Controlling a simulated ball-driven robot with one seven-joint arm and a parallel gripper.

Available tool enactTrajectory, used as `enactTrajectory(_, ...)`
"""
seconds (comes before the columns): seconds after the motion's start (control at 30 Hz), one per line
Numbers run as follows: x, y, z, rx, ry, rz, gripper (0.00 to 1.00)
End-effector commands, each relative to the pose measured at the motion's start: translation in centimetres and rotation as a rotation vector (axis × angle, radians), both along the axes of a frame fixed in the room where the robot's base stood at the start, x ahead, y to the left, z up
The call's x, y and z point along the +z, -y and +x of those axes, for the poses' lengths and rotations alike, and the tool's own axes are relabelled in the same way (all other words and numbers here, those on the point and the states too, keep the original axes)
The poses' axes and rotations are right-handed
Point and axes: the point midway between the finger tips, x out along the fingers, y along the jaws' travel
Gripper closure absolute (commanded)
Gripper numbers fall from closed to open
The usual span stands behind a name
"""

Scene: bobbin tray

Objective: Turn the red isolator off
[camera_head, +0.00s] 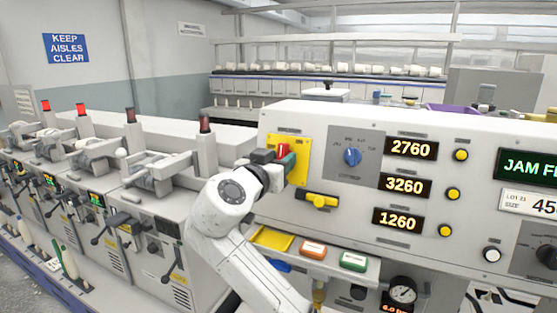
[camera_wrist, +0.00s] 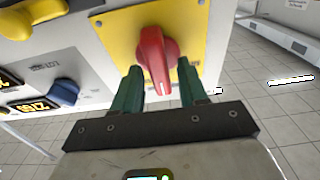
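The red isolator (camera_wrist: 157,60) is a rotary handle on a yellow plate (camera_wrist: 114,30) in the wrist view. In the head view its red handle (camera_head: 283,151) shows in part on the yellow plate (camera_head: 303,160) at the left end of the white panel, partly hidden by my wrist. My gripper (camera_wrist: 161,82) has its two green fingers apart, one on each side of the handle's lower end. Gaps show between the fingers and the handle, so it is open. In the head view my gripper (camera_head: 286,163) is at the plate.
A blue knob (camera_head: 352,156) and numeric displays (camera_head: 411,149) sit right of the plate. A yellow handle (camera_head: 317,201) juts out below it. A shelf with a yellow tray (camera_head: 271,239) and coloured buttons projects lower down. Bobbin machines (camera_head: 130,215) stand at left.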

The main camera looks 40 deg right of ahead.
Motion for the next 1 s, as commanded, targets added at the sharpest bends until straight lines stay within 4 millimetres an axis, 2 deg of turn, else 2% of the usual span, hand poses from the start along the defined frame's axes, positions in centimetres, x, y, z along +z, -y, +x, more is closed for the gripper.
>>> enactTrajectory(0.03, 0.00, -0.01, 0.00, 0.000, 0.000, 0.000, 0.63)
enactTrajectory(0.43, -0.01, -0.02, -0.01, 0.000, 0.000, 0.000, 1.00)
enactTrajectory(0.77, -0.03, -0.03, 0.00, 0.006, -0.021, -0.007, 1.00)
enactTrajectory(1.0, 0.02, -0.09, 0.04, 0.033, -0.122, -0.043, 1.00)
